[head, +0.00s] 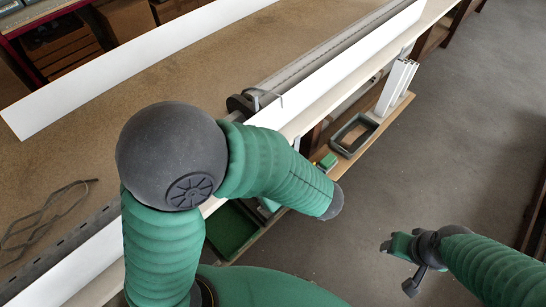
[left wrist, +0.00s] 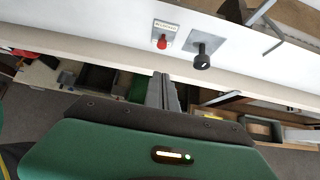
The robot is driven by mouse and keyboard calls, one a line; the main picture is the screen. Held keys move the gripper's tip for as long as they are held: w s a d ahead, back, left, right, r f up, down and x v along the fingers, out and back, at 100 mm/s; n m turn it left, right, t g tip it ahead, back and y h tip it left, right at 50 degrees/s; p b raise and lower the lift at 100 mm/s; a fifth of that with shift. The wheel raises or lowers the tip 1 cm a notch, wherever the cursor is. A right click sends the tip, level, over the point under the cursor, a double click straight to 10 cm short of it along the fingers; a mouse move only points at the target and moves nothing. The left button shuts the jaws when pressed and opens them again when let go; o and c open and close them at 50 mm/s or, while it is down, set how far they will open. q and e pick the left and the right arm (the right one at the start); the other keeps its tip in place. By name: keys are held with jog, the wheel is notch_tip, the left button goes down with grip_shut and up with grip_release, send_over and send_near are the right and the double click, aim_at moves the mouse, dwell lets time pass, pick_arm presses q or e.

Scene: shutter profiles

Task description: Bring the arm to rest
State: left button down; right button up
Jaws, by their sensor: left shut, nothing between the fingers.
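My left arm crosses the head view, with a dark round joint and a green forearm pointing right and down past the front edge of the workbench (head: 95,115). Its gripper is hidden there. In the left wrist view my left gripper (left wrist: 164,90) is shut and empty, its fingers pointing towards the bench's white front. A red button (left wrist: 162,42) and a black knob (left wrist: 203,56) sit on that front. My right gripper (head: 393,246) shows at the lower right of the head view, over the floor; its finger opening is unclear.
Long white profiles (head: 100,72) lie on the brown bench top. A low shelf (head: 345,152) below holds a dark tray (head: 352,134), white pieces (head: 396,88) and a green bin (head: 231,232). A loose cord (head: 45,215) lies at the left. Grey floor (head: 460,135) is clear on the right.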

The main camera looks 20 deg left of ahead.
pick_arm(q)
jog(key=s+f+n+h, duration=0.1)
jog(key=n+h, duration=0.2)
jog(key=n, duration=0.4)
jog(key=s+a+f+n+h, duration=0.1)
jog(key=n+h, duration=0.2)
jog(key=n, duration=0.5)
jog(key=s+f+n+g+h, duration=0.1)
jog(key=n+h, duration=0.1)
jog(key=n, duration=0.5)
jog(key=shift+s+a+f+h, duration=0.2)
jog(key=shift+s+f+h, duration=0.05)
jog(key=shift+f+h, duration=0.15)
jog(key=shift+d, duration=0.1)
jog(key=shift+d+r, duration=0.1)
jog(key=shift+d, duration=0.1)
jog(key=shift+a, duration=0.2)
